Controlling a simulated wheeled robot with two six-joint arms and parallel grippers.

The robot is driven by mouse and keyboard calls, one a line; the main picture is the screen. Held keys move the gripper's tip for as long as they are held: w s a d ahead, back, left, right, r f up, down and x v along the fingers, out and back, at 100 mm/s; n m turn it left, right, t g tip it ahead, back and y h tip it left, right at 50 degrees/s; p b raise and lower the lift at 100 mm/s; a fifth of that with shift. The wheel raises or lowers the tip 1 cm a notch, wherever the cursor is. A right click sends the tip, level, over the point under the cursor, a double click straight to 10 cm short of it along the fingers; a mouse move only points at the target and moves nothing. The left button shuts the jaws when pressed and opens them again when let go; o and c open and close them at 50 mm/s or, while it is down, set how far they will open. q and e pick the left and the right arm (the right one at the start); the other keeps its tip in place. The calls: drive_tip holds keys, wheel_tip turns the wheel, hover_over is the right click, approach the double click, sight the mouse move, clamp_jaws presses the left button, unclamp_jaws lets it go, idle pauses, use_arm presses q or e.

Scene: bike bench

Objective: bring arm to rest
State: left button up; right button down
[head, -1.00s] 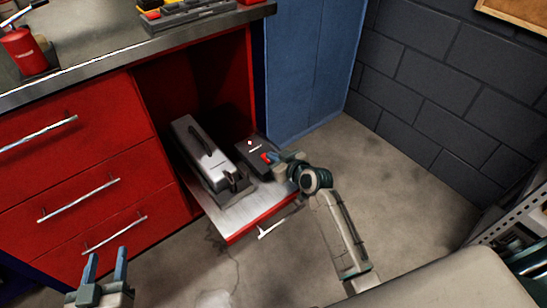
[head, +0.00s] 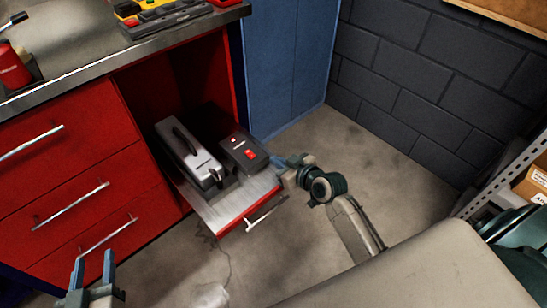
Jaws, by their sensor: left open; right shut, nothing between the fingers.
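My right arm reaches in from the lower right, and its gripper (head: 283,160) is shut and empty, just right of a black box with a red switch (head: 243,152). The gripper looks apart from the switch. My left gripper (head: 92,268) is open and empty at the lower left, in front of the red drawers. The black box and a grey metal case with a handle (head: 190,155) sit side by side on a pulled-out tray (head: 225,209) low in the red cabinet.
The red bench (head: 75,150) with closed drawers fills the left. A blue cabinet (head: 290,70) and a dark block wall (head: 430,80) stand behind. A perforated rack (head: 505,170) is at the right. The floor (head: 375,150) between is clear.

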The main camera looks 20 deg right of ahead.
drive_tip(key=shift+s, duration=0.1)
idle(0.4)
